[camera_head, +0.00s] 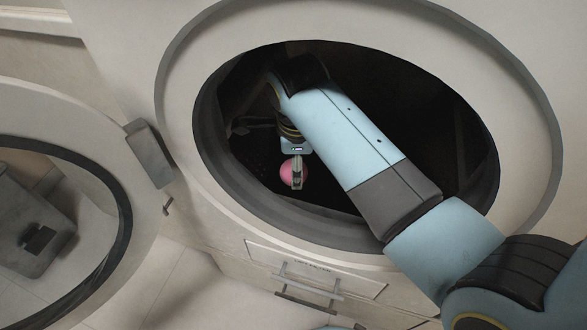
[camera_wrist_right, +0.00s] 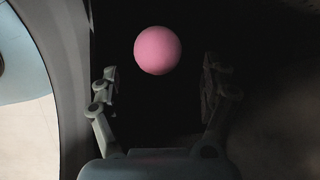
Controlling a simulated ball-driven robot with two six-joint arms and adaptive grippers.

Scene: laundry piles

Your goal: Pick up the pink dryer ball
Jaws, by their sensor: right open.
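The pink dryer ball (camera_head: 288,173) lies inside the dark drum, just behind the round opening. My right arm reaches in through the opening, and my right gripper (camera_head: 297,182) is in front of the ball, hiding part of it. In the right wrist view the whole pink ball (camera_wrist_right: 158,50) shows ahead of the open fingers of my right gripper (camera_wrist_right: 161,80), roughly midway between them. Nothing is between the fingers, and I see no finger touching the ball. My left gripper is not in view.
The round rim (camera_head: 230,190) of the machine's opening surrounds my right arm. The open door (camera_head: 135,215) stands at the left, with its hinge (camera_head: 149,153) beside the opening. A panel with a handle (camera_head: 308,285) is below. The drum's interior is very dark.

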